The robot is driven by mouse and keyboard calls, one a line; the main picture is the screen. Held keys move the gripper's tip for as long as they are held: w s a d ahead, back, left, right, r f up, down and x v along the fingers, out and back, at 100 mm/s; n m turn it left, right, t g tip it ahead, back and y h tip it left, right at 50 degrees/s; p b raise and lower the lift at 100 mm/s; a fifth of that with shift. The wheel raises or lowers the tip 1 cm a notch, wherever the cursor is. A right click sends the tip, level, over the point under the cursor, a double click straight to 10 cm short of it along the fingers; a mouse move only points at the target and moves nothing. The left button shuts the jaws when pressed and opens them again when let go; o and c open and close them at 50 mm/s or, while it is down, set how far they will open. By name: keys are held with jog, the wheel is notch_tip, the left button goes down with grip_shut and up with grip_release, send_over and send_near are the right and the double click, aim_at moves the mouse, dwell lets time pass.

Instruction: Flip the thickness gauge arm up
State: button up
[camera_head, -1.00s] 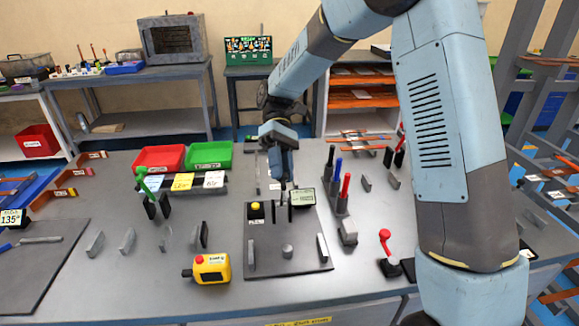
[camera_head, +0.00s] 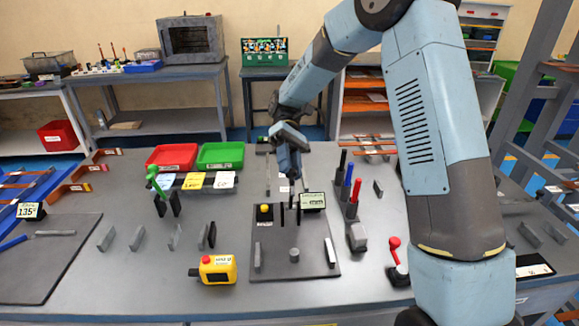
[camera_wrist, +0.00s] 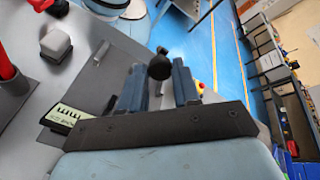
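The thickness gauge, with a pale digital display (camera_head: 312,201), stands at the back right of a dark plate (camera_head: 320,245) on the bench. The display also shows at the left in the wrist view (camera_wrist: 67,115). My gripper (camera_head: 291,221) points down over the plate, just left of the display. Its two fingers are apart in both views. In the wrist view a dark round knob (camera_wrist: 159,67) shows between the fingers; I cannot tell whether it belongs to the gauge arm or touches them. The gauge arm itself is not clearly visible.
A yellow-topped button (camera_head: 265,213) sits left of my gripper on the plate. Black, blue and red upright handles (camera_head: 347,184) stand close on the right. A red-knobbed lever (camera_head: 396,250) is farther right. A yellow box (camera_head: 217,268) stands at the front left.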

jog(key=o, duration=0.4)
jog(key=v, duration=0.7)
jog(key=shift+w, duration=0.25)
jog(key=shift+d, duration=0.1)
dwell(0.4)
jog(key=s+d+r+m+t, duration=0.4)
jog(key=s+d+r+t, duration=0.1)
jog(key=s+d+t, duration=0.4)
jog(key=s+d+r+m+t, duration=0.5)
jog(key=s+d+t, duration=0.5)
jog(key=s+d, duration=0.3)
jog(key=shift+s+r+m+y, duration=0.3)
jog(key=shift+s+r+y, duration=0.1)
jog(key=shift+s, duration=0.4)
